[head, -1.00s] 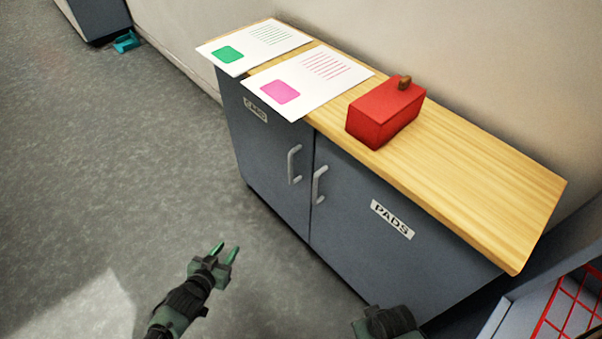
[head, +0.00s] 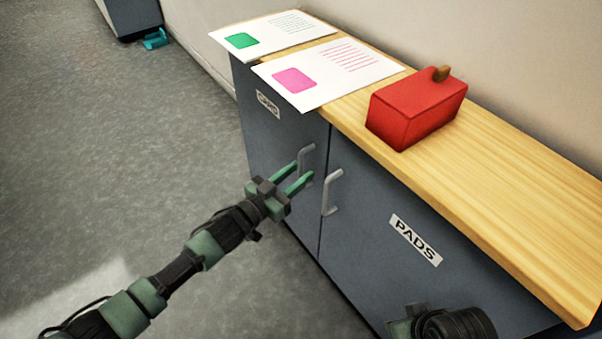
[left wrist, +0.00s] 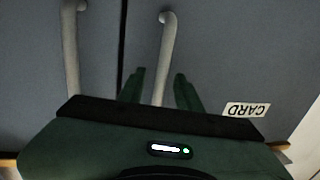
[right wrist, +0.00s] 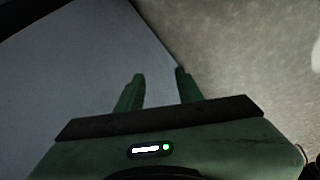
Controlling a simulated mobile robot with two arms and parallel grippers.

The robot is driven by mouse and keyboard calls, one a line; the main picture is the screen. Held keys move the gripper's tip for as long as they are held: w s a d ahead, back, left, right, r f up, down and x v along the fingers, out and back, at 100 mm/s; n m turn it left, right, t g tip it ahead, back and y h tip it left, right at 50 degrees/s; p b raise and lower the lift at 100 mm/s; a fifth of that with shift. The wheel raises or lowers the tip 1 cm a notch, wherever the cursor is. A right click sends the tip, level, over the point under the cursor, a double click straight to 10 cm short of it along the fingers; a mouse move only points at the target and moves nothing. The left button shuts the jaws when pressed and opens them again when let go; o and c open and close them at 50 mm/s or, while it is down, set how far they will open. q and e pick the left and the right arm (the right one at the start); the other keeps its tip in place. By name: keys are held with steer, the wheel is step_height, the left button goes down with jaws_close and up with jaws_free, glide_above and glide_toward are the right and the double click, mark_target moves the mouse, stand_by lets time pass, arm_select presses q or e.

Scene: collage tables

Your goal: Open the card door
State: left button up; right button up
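The card door (head: 275,150) is the left grey cabinet door, with a small CARD label (head: 268,104) near its top; it looks shut. Its grey bar handle (head: 307,152) stands near the door's right edge. My left gripper (head: 304,169) is open at this handle. In the left wrist view the card handle (left wrist: 165,50) runs between the two spread green fingers (left wrist: 159,86); I cannot tell whether they touch it. The CARD label (left wrist: 247,109) shows upside down there. My right gripper (right wrist: 158,88) is open and empty, low in front of the other door.
The PADS door (head: 375,230) is shut, its handle (head: 331,192) close right of the card handle. On the wooden top (head: 510,190) lie a green-marked sheet (head: 285,28), a pink-marked sheet (head: 345,65) and a red box (head: 415,108).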

arm_select(q)
steer(key=shift+w+d, duration=0.45)
steer(key=shift+w, duration=0.05)
jaws_close()
stand_by(1.2)
